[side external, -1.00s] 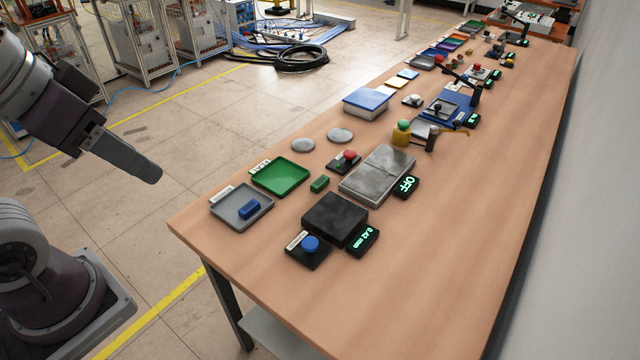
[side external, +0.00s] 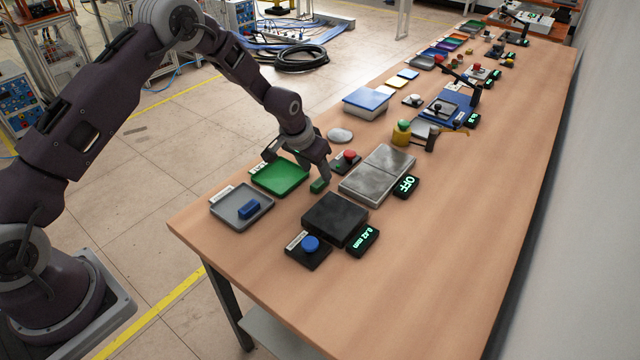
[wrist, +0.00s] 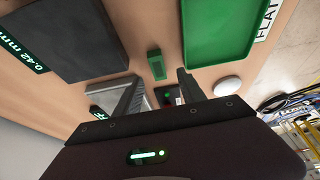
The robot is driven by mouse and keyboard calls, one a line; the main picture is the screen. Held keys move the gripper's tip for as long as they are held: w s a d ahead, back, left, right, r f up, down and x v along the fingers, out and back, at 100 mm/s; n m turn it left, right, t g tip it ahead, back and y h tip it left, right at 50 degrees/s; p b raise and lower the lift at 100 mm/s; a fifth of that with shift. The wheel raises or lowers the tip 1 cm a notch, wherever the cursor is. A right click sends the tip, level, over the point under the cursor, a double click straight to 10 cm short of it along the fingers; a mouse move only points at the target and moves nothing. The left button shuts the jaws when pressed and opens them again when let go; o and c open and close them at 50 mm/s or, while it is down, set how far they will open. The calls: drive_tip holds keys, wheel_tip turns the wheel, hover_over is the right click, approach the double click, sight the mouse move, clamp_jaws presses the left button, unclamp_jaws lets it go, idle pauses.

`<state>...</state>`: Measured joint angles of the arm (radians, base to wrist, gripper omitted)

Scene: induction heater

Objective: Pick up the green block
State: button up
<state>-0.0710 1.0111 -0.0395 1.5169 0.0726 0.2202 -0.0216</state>
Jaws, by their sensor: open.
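The green block (side external: 318,186) lies on the wooden table, between the green tray and the grey metal plates. My gripper (side external: 298,167) is open and empty, pointing down above the table close to the block, with one finger near the block. In the wrist view the green block (wrist: 156,66) shows just beyond the gap between the two spread fingers of my gripper (wrist: 158,77). I cannot tell the exact height of the fingertips above the block.
The green tray (side external: 257,180) and a grey tray (side external: 230,214) holding a blue block (side external: 249,209) lie to the left. A red button (side external: 350,155) stands behind the block. Metal plates (side external: 364,185) and a black block (side external: 335,220) are to the right.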

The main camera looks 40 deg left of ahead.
sight(320, 181)
drive_tip(key=x, duration=0.4)
drive_tip(key=shift+s+d+f, duration=0.1)
drive_tip(key=shift+s+f, duration=0.05)
drive_tip(key=shift+s, duration=0.1)
clamp_jaws()
